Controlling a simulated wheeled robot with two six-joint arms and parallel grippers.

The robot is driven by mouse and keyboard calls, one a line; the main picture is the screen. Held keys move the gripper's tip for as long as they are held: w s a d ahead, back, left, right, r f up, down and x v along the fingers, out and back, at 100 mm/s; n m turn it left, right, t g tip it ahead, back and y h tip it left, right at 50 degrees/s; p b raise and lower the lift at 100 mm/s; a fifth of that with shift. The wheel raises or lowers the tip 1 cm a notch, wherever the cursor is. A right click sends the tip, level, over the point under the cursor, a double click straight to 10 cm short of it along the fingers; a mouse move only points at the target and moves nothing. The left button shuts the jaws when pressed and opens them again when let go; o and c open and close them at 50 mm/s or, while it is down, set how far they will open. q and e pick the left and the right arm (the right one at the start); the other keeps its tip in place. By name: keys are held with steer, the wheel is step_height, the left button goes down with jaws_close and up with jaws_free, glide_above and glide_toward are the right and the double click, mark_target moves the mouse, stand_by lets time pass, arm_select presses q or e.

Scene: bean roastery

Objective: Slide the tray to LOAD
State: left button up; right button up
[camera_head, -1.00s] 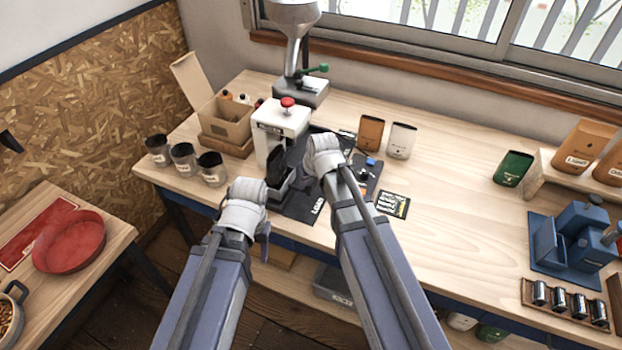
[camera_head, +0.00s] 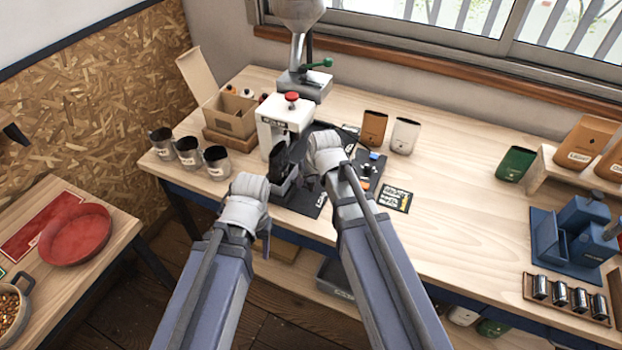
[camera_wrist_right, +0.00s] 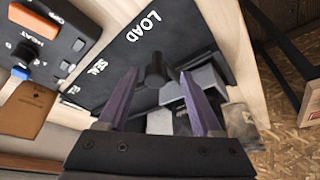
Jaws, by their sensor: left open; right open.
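The grey tray (camera_head: 284,188) sits on the black mat (camera_head: 303,200) in front of the white sealer with a red knob (camera_head: 285,118), a dark cup or pouch standing at it. In the right wrist view the mat (camera_wrist_right: 118,62) carries the words LOAD and SEAL. The grey tray (camera_wrist_right: 205,82) lies beside LOAD, partly hidden by a purple finger. My right gripper (camera_wrist_right: 158,72) is open, its fingers on either side of a black knob (camera_wrist_right: 155,72); contact is unclear. My left gripper (camera_head: 262,205) is open near the table's front edge, left of the tray, its fingertips mostly hidden.
Several dark cups (camera_head: 188,152) stand left of the sealer, by an open cardboard box (camera_head: 232,115). A control panel (camera_wrist_right: 42,40) lies beside the mat.

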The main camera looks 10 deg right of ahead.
steer(key=shift+r+p, duration=0.4)
steer(key=p+v, duration=0.6)
steer(key=v, duration=0.1)
steer(key=shift+s, duration=0.1)
stand_by(0.4)
